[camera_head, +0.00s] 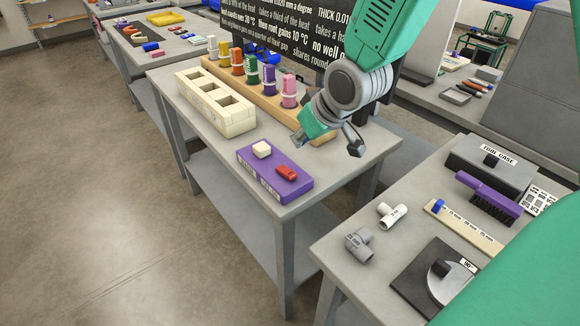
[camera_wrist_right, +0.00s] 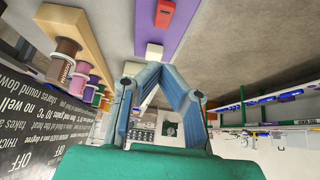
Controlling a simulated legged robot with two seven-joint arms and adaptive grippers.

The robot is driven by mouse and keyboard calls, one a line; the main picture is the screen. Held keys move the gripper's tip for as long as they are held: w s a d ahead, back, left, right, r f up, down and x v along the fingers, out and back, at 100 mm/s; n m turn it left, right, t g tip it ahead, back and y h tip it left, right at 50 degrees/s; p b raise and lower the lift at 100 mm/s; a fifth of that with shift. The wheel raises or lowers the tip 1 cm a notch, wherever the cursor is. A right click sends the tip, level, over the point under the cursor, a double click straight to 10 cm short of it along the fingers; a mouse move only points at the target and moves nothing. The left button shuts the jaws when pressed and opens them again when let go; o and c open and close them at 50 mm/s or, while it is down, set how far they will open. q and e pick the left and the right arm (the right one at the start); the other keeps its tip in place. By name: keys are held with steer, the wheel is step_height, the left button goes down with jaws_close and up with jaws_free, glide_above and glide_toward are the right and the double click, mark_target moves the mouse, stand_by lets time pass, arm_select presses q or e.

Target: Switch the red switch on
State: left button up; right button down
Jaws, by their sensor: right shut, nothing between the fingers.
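The purple switch box (camera_head: 262,185) lies on the middle table in the head view. Its red switch (camera_head: 286,172) is on the right of the top and looks slightly tilted; whether it is on or off I cannot tell. A white switch (camera_head: 262,149) is to its left. In the right wrist view the red switch (camera_wrist_right: 165,13) is at the top edge, with the white switch (camera_wrist_right: 154,51) just beyond the fingertips. My right gripper (camera_head: 326,128) hangs above and behind the box, apart from it. Its fingers (camera_wrist_right: 151,70) are shut and empty. My left gripper is out of view.
A wooden rack of coloured spools (camera_head: 252,92) and a cream block with square pockets (camera_head: 215,104) stand behind the box. The tabletop's front left is bare.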

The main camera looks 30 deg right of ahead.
glide_above(288, 171)
steer(key=f, duration=0.6)
steer(key=shift+s+d+f, duration=0.2)
steer(key=shift+s+f, duration=0.1)
steer(key=shift+s, duration=0.05)
steer(key=shift+s+a+f, duration=0.1)
steer(key=shift+s+f, duration=0.05)
steer(key=shift+f, duration=0.45)
steer(key=shift+s+f, duration=0.1)
steer(key=shift+f, duration=0.5)
steer(key=shift+s+a+f, duration=0.1)
steer(key=shift+f, duration=0.5)
